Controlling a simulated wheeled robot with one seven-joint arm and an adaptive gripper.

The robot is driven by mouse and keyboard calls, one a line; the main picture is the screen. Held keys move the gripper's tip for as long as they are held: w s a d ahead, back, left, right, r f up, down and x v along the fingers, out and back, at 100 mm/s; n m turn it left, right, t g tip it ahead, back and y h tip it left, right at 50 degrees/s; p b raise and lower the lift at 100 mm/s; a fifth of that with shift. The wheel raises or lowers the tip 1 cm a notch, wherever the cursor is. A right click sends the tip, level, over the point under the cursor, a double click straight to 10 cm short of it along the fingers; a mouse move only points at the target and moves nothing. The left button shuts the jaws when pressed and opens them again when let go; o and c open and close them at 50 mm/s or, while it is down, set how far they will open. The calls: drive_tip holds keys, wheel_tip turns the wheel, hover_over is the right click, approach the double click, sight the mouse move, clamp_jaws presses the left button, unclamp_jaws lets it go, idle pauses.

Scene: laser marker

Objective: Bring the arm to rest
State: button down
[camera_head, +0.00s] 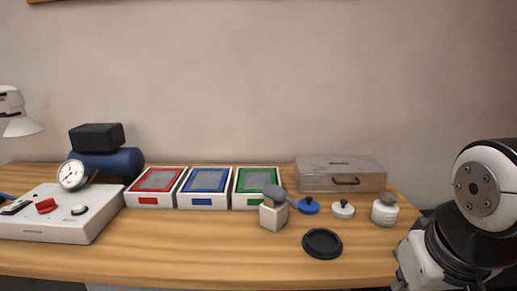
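My arm (458,223) shows at the right edge, beyond the right end of the table. Its white and black links are folded there, and a round grey flange cap faces the camera. My gripper is not in view. No part of the arm in view touches the table's objects.
The wooden table (180,255) holds a control box (70,225), red (150,201), blue (204,202) and green (250,202) trays, a metal case (341,180), a white block (273,216), small lidded items and a black dish (322,243). The front middle is clear.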

drive_tip(key=s+a+r+g+y, duration=0.1)
drive_tip(key=s+a+g, duration=0.15)
drive_tip(key=s, duration=0.95)
wheel_tip(320, 180, up, 16)
drive_tip(key=t+p, duration=0.2)
drive_tip(key=p, duration=1.2)
drive_tip(key=shift+w+d+f+t, duration=0.15)
drive_tip(key=shift+w+d+t, duration=0.15)
drive_tip(key=shift+t, duration=0.05)
